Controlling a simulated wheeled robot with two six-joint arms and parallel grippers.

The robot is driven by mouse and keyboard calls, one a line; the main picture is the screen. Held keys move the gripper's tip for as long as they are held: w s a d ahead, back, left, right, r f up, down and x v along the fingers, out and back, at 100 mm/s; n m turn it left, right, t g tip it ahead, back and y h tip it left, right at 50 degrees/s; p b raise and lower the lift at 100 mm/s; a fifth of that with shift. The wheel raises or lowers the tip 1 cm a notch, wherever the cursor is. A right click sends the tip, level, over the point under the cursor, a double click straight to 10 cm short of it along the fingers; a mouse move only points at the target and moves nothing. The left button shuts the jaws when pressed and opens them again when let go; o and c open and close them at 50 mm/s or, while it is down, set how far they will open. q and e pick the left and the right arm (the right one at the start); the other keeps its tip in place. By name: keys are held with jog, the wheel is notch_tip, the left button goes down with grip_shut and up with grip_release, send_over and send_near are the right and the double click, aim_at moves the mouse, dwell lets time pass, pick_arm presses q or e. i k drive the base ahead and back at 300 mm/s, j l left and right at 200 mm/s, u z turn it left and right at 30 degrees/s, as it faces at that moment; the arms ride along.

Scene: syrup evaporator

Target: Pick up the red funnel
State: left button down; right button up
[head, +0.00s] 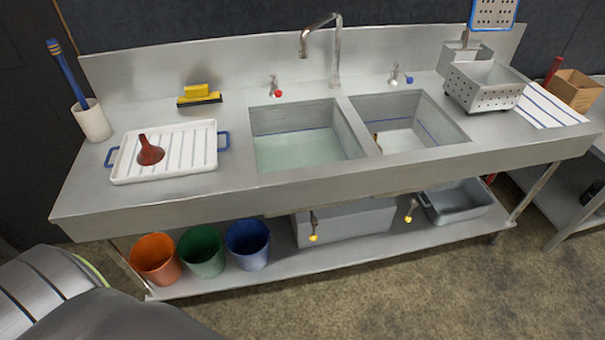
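The red funnel (150,151) sits on the left part of a white ribbed drain tray (191,171), its spout leaning up and to the left. The tray has blue handles and lies on the steel counter left of the sinks. Nothing touches the funnel except the tray. Neither of my grippers shows in the head view.
A white holder (92,121) with a blue-handled brush stands behind left of the tray. Two sink basins (305,137) open to the right. Orange, green and blue buckets (205,252) stand on the lower shelf.

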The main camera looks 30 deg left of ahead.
aim_at(149, 154)
jog(key=u, duration=1.9)
